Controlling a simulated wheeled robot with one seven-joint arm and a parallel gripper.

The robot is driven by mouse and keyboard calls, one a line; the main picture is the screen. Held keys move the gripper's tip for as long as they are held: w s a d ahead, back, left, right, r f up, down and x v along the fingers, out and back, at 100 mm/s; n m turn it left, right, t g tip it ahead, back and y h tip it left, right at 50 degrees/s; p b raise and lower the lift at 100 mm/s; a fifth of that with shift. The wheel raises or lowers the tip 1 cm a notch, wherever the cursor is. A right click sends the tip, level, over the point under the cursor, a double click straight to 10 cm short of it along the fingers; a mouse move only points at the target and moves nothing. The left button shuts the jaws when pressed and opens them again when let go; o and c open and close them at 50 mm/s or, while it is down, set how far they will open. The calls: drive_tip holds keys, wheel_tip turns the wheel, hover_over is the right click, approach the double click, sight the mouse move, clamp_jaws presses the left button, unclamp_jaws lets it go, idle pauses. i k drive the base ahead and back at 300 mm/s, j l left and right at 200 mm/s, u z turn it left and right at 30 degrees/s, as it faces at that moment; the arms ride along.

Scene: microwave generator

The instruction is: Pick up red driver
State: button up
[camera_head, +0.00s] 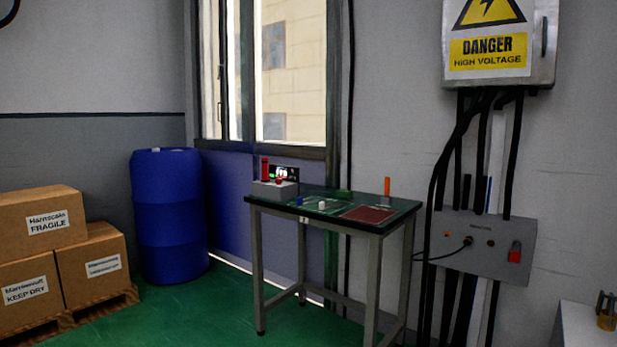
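A small workbench (330,195) with a dark green top and grey legs stands in the middle, against the wall by the window. A slim red upright item (264,168) stands at the bench's back left, at a grey box (274,189). It may be the red driver, but it is too small to be sure. An orange upright item (387,187) stands at the bench's back right. A flat dark red panel (368,214) lies on the right part of the top. My gripper is not in view.
A blue barrel (170,220) and stacked cardboard boxes (40,222) stand left of the bench. A high-voltage cabinet (500,40), hanging cables and a grey panel with a red padlock (515,252) are on the right wall. The green floor before the bench looks clear.

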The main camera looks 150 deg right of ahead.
sight(264, 160)
drive_tip(key=z, duration=4.8)
drive_tip(key=i+j, duration=0.1)
drive_tip(key=i, duration=0.15)
drive_tip(key=z, duration=0.05)
